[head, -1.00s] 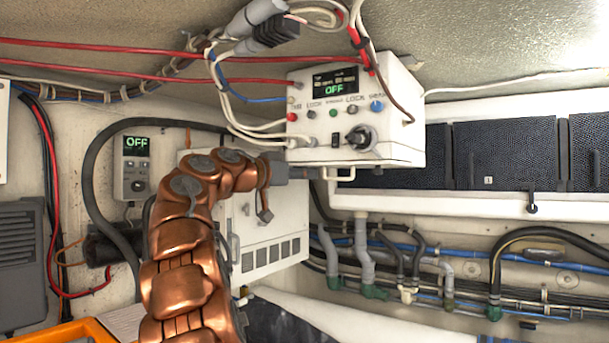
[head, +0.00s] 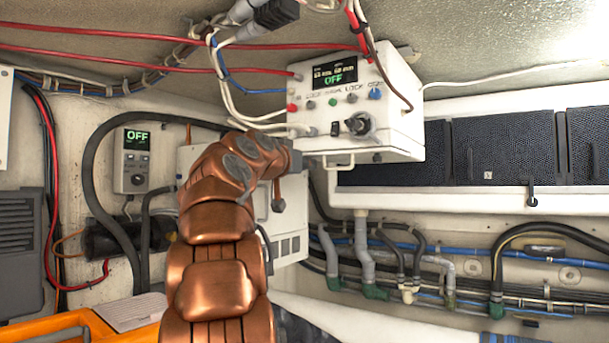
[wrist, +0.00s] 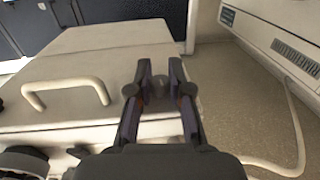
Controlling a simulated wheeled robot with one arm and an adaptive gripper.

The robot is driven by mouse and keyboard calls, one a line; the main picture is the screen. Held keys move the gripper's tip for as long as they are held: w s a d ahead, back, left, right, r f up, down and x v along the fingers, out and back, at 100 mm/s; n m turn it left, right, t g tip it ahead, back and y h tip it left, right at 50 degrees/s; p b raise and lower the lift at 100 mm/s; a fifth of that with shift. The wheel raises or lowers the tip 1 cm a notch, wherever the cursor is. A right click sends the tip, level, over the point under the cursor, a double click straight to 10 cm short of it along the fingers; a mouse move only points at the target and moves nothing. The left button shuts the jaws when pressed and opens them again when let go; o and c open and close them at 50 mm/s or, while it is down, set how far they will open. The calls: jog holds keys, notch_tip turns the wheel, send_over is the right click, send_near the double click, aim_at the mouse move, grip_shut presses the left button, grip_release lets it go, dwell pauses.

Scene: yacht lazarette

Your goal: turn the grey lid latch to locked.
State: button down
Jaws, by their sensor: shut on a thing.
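My gripper (wrist: 158,82) shows in the wrist view with its two dark fingers closed around a small grey rounded piece (wrist: 158,86), which looks like the lid latch. It sits at the edge of a white box face. The fingers cover most of it, so its turned position cannot be told. In the head view my copper arm reaches the lower left corner of the white control box (head: 400,135) and hides the fingers and the latch.
A white bar handle (wrist: 66,92) stands out from the box beside the gripper. A black knob (head: 358,124) and cables are on the control box front. A wall unit (head: 132,160) reads OFF. Dark blue panels (head: 500,150) line the right.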

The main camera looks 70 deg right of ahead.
jog(key=shift+f+n+t, duration=0.1)
jog(key=shift+n+t, duration=0.8)
jog(key=shift+t, duration=0.5)
jog(key=c, duration=1.1)
grip_release()
jog(key=shift+o, duration=0.2)
jog(key=shift+a, duration=0.15)
jog(key=a, duration=1.1)
jog(key=shift+s+a, duration=0.4)
jog(key=shift+s, duration=0.05)
